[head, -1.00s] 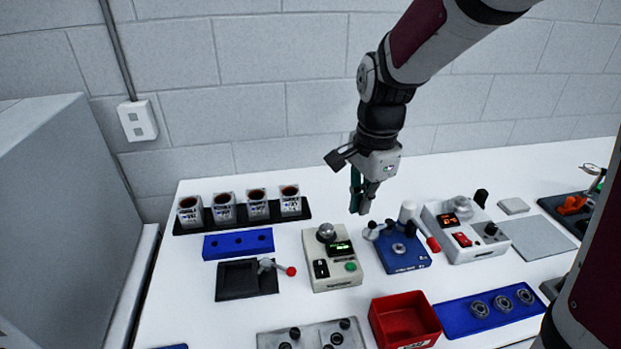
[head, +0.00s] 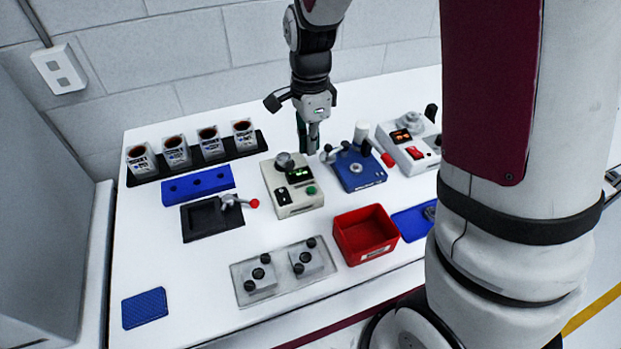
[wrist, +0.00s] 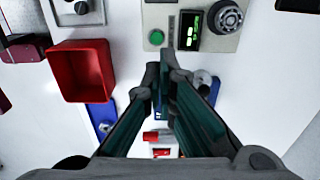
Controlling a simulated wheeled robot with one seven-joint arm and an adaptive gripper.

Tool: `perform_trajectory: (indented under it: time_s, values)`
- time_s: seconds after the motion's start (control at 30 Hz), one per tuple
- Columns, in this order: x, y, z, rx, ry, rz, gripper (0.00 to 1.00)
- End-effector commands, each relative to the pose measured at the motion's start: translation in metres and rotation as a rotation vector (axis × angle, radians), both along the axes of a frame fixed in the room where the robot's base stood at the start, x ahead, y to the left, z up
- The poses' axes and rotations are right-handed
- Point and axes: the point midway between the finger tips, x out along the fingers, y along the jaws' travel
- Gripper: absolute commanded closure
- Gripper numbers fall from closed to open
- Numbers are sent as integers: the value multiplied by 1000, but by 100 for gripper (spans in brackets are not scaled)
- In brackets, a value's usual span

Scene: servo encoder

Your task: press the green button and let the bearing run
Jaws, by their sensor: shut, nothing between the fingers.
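The green button (head: 311,190) is on the front right of a beige tester box (head: 292,208), below its lit green display. In the wrist view the green button (wrist: 156,37) sits beside the display, near the top. My gripper (head: 309,150) is shut and empty, pointing down behind the beige box, apart from the button.
A red bin (head: 366,236) and a grey plate with black knobs (head: 240,290) lie in front. A black fixture with a red-tipped lever (head: 212,217) and a blue block (head: 197,186) are left. A two-channel box (head: 405,158) stands right. The front left table is mostly clear.

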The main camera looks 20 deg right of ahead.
Motion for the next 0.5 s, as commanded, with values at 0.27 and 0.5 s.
perform_trajectory:
  time_s: [0.27,0.5]
  values:
    - [-2,0,-56,0,6,0,100]
    - [-2,0,-94,1,4,0,100]
